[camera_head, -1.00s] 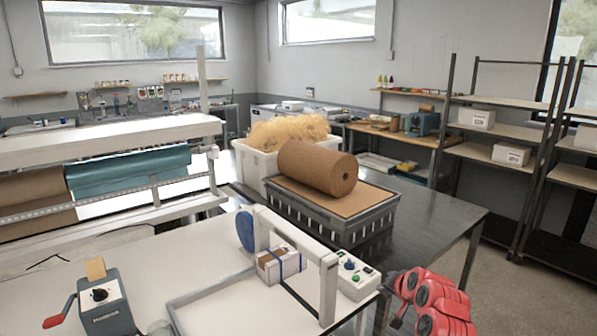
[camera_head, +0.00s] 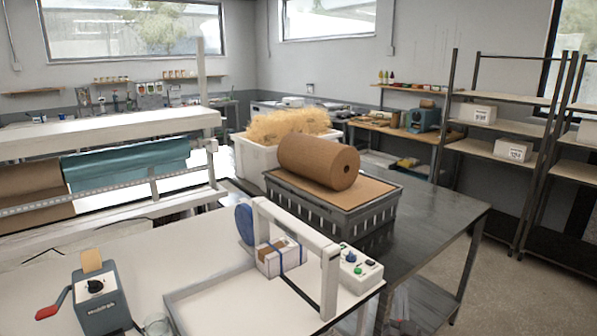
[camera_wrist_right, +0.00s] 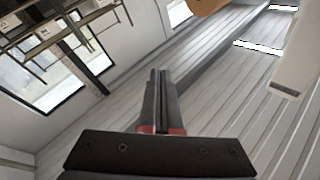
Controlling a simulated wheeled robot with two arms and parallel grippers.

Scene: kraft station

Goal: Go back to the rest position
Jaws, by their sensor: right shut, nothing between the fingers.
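My right gripper (camera_wrist_right: 160,72) shows in the right wrist view with its two dark fingers together and nothing between them. It points up toward a pale ribbed ceiling, clear of any object. In the head view the red right arm is out of the picture, and I cannot make out its gripper clearly at the lower edge. My left gripper is in neither view. A small box with a blue band (camera_head: 281,257) stands under the white frame of the strapping machine (camera_head: 329,275).
A brown paper roll (camera_head: 312,162) lies on a grey crate (camera_head: 345,222) on the dark metal table (camera_head: 445,210). A white bin of shredded filling (camera_head: 250,160) stands behind. A grey tape dispenser (camera_head: 100,300) is front left. Shelves (camera_head: 500,150) stand at right, with open floor before them.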

